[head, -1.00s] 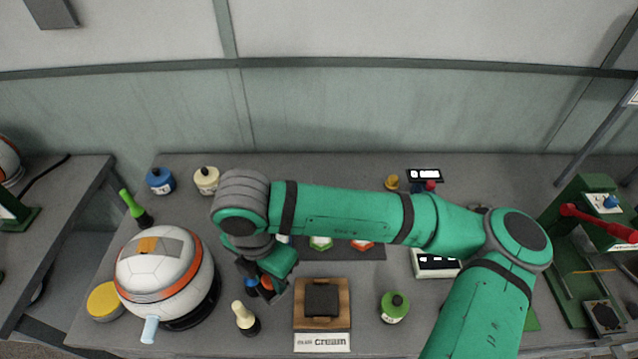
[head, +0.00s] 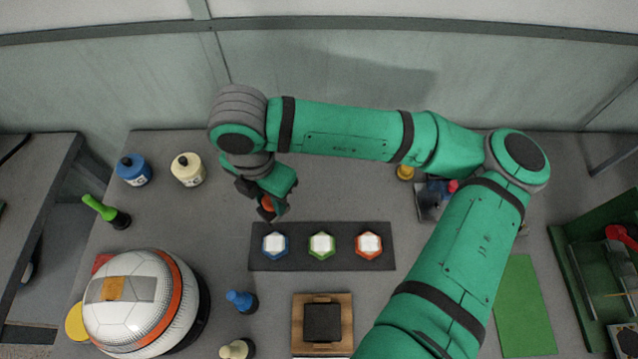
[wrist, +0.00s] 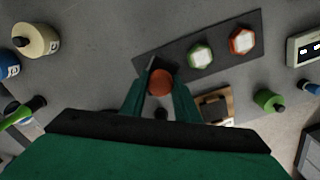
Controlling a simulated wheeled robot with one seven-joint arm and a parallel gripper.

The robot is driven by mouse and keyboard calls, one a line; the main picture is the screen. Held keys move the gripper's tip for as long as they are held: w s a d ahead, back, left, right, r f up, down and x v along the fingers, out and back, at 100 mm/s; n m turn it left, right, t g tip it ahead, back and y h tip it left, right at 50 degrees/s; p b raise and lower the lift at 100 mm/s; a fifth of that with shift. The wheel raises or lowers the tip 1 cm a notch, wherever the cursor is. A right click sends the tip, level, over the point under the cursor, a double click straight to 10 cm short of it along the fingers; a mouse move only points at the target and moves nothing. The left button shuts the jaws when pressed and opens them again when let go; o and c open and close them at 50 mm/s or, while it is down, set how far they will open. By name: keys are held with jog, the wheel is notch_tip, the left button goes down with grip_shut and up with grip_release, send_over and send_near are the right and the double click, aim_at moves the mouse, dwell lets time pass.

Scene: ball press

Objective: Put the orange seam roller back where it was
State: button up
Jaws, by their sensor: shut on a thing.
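My gripper (head: 268,212) is shut on the orange seam roller (head: 267,204). It holds the roller over the back left of the bench, near the left back corner of the dark mat. In the wrist view the roller's round orange end (wrist: 160,82) shows between the fingers; the rest of it is hidden. A blue roller (head: 241,300) and a cream roller (head: 237,348) stand in front, right of the ball. A green roller (head: 105,210) is at the left edge of the bench.
The dark mat (head: 322,262) carries blue, green and orange hexagonal pieces. A big white ball (head: 138,305) fills the front left. Blue (head: 133,170) and cream (head: 188,170) bottles stand at the back left. A wooden block (head: 346,325) sits in front.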

jog(key=shift+w+d, duration=0.1)
jog(key=shift+w, duration=0.25)
jog(key=shift+w+d+f, duration=1.6)
jog(key=shift+d+f, duration=0.05)
jog(key=shift+f, duration=0.5)
jog(key=shift+w+d+f, duration=1.6)
jog(key=shift+d+f, duration=0.05)
jog(key=shift+f, duration=0.55)
jog(key=shift+w+d+f, duration=1.6)
jog(key=shift+d+f, duration=0.05)
jog(key=shift+f, duration=0.5)
jog(key=shift+f, duration=0.15)
jog(key=o, duration=1.1)
